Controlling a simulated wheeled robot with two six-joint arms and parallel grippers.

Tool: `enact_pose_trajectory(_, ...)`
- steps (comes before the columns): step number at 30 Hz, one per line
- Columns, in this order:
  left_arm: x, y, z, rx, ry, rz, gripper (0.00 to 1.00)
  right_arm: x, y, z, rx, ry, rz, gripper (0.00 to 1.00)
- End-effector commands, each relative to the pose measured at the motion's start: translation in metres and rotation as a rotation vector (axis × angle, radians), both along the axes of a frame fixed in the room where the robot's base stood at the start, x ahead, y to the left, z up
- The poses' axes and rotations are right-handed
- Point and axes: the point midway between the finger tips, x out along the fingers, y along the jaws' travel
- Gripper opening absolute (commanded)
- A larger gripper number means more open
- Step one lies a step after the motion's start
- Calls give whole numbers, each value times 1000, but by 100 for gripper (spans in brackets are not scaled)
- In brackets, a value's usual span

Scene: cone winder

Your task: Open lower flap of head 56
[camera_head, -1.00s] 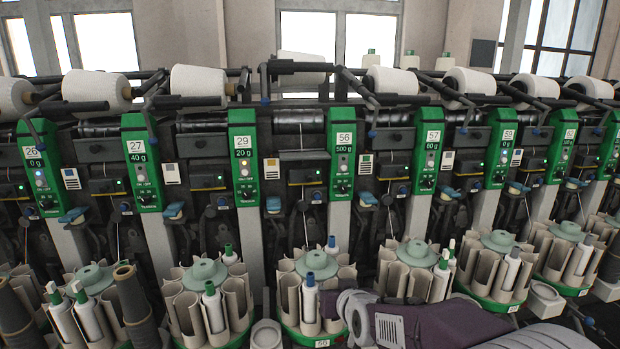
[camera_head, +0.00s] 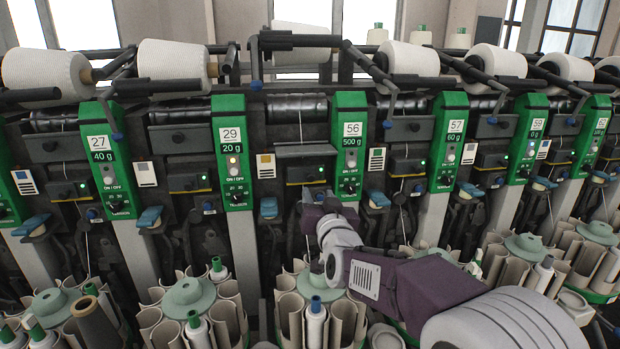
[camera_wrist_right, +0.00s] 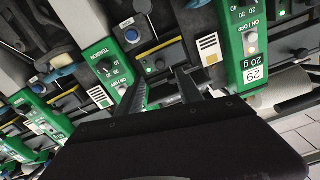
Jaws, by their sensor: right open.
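Head 56 is marked by a green panel (camera_head: 350,150) with "56" and "500 g", near the middle of the head view. Left of it are a light grey plate (camera_head: 309,150) and a dark box with a yellow label (camera_head: 306,174). I cannot tell which part is the lower flap; my gripper covers some of the area below the box. My right gripper (camera_head: 312,196) is just below that box. In the right wrist view its two dark fingers (camera_wrist_right: 163,80) are apart and empty, pointing between two green panels; contact cannot be told. My left gripper is out of view.
Head 29's green panel (camera_head: 232,150) stands to the left and head 57's (camera_head: 449,142) to the right. White yarn cones (camera_head: 175,70) line the top.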

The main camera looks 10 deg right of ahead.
Motion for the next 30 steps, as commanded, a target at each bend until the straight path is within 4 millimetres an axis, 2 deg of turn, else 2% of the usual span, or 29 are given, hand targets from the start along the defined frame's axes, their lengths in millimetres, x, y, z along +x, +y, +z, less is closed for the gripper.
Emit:
enact_pose_trajectory(2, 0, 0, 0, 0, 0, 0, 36, 7, 0, 0, 0, -1, 0, 43)
enact_pose_trajectory(9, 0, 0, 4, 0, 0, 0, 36, 56, -1, 0, 1, 1, -1, 43)
enact_pose_trajectory(13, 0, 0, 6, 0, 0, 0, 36, 78, 0, 0, 0, 1, -1, 43)
enact_pose_trajectory(18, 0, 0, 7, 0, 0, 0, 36, 89, -1, 0, 0, 0, 0, 43)
enact_pose_trajectory(25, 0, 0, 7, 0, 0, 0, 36, 90, -1, 0, 0, 0, 0, 43)
enact_pose_trajectory(27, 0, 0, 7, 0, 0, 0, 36, 90, 0, 0, 0, 0, 0, 24)
enact_pose_trajectory(30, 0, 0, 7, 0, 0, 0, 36, 90, 0, 0, 0, 0, 0, 0)
